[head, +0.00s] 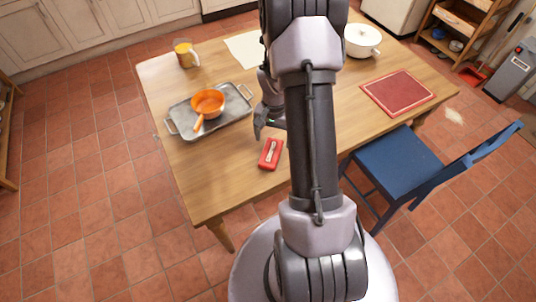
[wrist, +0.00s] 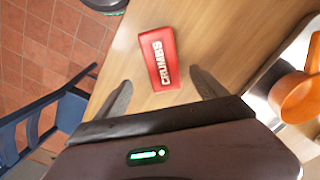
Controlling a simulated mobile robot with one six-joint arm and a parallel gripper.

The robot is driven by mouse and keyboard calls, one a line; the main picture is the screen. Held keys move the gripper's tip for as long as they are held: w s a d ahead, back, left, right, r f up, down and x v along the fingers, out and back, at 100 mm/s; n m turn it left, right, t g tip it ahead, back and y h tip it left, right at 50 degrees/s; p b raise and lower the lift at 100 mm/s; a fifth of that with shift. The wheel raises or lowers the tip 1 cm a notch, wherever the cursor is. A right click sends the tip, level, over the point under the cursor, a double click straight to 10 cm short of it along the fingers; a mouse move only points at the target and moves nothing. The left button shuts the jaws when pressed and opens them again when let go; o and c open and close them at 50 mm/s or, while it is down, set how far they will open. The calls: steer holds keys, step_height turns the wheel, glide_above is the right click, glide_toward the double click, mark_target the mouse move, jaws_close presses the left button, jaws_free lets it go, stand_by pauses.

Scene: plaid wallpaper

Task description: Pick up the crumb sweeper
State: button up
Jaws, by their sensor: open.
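The crumb sweeper (head: 270,153) is a small red block with white lettering, lying on the wooden table near its front edge. In the wrist view, the crumb sweeper (wrist: 158,57) reads "CRUMBS" and lies flat, tilted slightly. My gripper (wrist: 163,92) is open and empty, its two fingers spread to either side of the view below the sweeper. The sweeper appears beyond the fingertips, not between them. In the head view my gripper (head: 263,124) hangs over the table just behind the sweeper, partly hidden by my arm.
A metal tray (head: 238,121) holding an orange pan (head: 208,103) stands left of the sweeper. A mug (head: 184,54), a pale mat (head: 243,50), a white pot (head: 361,41) and a red placemat (head: 398,93) are farther off. A blue chair (head: 397,164) stands at right.

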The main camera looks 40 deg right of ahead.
mark_target(271, 151)
steer(key=f+b, duration=0.1)
steer(key=f, duration=0.1)
steer(key=f+b, duration=0.1)
steer(key=f, duration=0.2)
steer(key=f+b, duration=0.1)
steer(key=f, duration=0.2)
steer(key=shift+w+a+f, duration=0.1)
steer(key=shift+a, duration=0.25)
steer(key=shift+c, duration=1.1)
steer(key=c, duration=1.5)
steer(key=shift+o, duration=0.2)
steer(key=shift+r+p, duration=0.3)
steer(key=shift+r, duration=0.3)
steer(key=r, duration=0.1)
steer(key=r+p, duration=0.1)
steer(key=r, duration=0.1)
steer(key=shift+s+a+p, duration=0.2)
steer(key=shift+s+p, duration=0.1)
steer(key=shift+s, duration=0.05)
steer(key=s+a+p, duration=0.1)
steer(key=s+a, duration=0.3)
steer(key=s, duration=0.2)
steer(key=s+a+r, duration=0.1)
steer(key=s+a, duration=0.3)
steer(key=s, duration=0.3)
steer(key=shift+p, duration=0.4)
